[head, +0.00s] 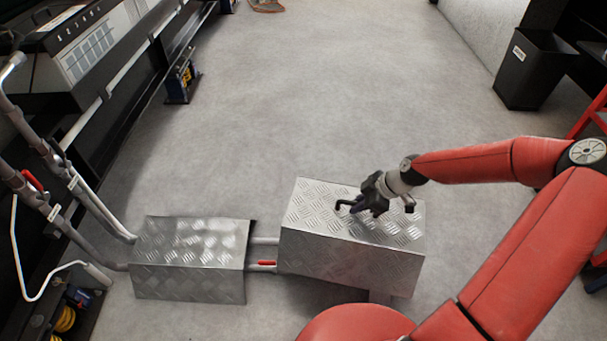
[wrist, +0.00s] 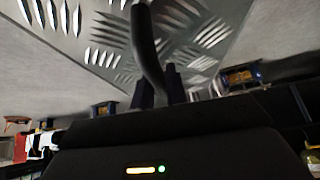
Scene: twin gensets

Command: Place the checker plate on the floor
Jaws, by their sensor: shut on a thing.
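The checker plate (head: 350,265) is a silver, box-shaped cover with a raised tread pattern, in the lower middle of the head view. A black bent handle (head: 344,204) stands on its top; it also shows in the wrist view (wrist: 146,45). My gripper (head: 366,203) is over the top face and shut on this handle. The plate looks larger and nearer than the cover beside it and seems to be held raised; its underside is hidden. In the wrist view the plate's tread surface (wrist: 90,35) fills the upper part beyond my fingers (wrist: 158,90).
A second tread-pattern cover (head: 190,260) sits over the pipes at left. Pipes (head: 263,241) and a red valve lever (head: 266,263) show between the two covers. A black bin (head: 532,70) stands at upper right. The grey floor (head: 320,90) beyond is wide and clear.

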